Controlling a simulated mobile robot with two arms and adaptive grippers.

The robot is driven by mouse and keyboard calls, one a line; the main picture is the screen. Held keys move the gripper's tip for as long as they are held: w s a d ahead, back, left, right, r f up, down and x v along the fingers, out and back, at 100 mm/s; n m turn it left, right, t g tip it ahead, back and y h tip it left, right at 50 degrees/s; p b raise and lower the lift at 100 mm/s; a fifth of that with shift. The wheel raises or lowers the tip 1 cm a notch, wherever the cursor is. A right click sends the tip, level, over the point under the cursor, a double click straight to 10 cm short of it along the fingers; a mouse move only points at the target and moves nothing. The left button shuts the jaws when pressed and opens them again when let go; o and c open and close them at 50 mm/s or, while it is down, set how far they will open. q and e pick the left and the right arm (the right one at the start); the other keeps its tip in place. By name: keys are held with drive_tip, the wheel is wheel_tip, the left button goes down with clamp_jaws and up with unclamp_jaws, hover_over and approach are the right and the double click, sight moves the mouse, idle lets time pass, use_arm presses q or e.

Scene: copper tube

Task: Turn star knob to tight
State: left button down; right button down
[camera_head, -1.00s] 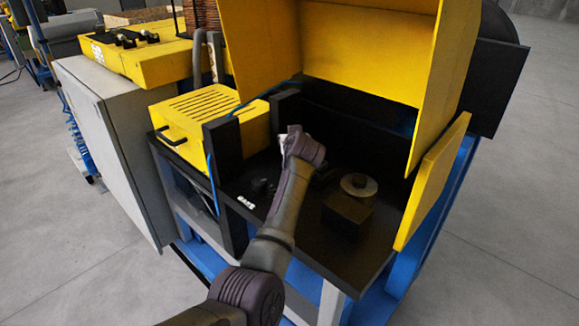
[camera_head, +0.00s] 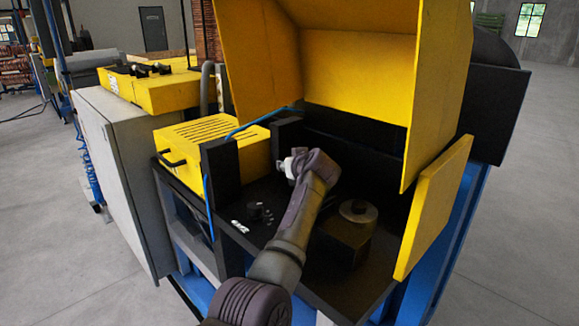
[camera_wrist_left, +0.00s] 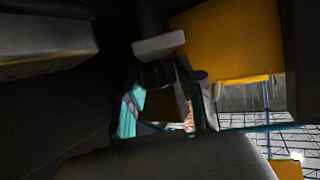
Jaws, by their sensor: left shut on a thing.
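My left arm reaches from the bottom of the head view into the open black bay of the yellow machine. Its wrist hides most of my left gripper (camera_head: 287,167); only a pale part shows at the wrist's left edge. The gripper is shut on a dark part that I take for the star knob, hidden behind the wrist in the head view. In the left wrist view, a dark post and a pale grey block (camera_wrist_left: 160,45) show in front, but the knob's shape and any turn of it cannot be made out. My right gripper is not in view.
A block with a round disc (camera_head: 358,211) stands right of my forearm. A small black part (camera_head: 258,212) lies beside white lettering on the left. The raised yellow hood (camera_head: 360,70) and a side panel (camera_head: 433,210) bound the bay; a vented yellow box (camera_head: 205,140) stands left.

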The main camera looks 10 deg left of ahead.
use_arm(q)
drive_tip(key=c, duration=0.7)
unclamp_jaws()
drive_tip(key=shift+r, duration=5)
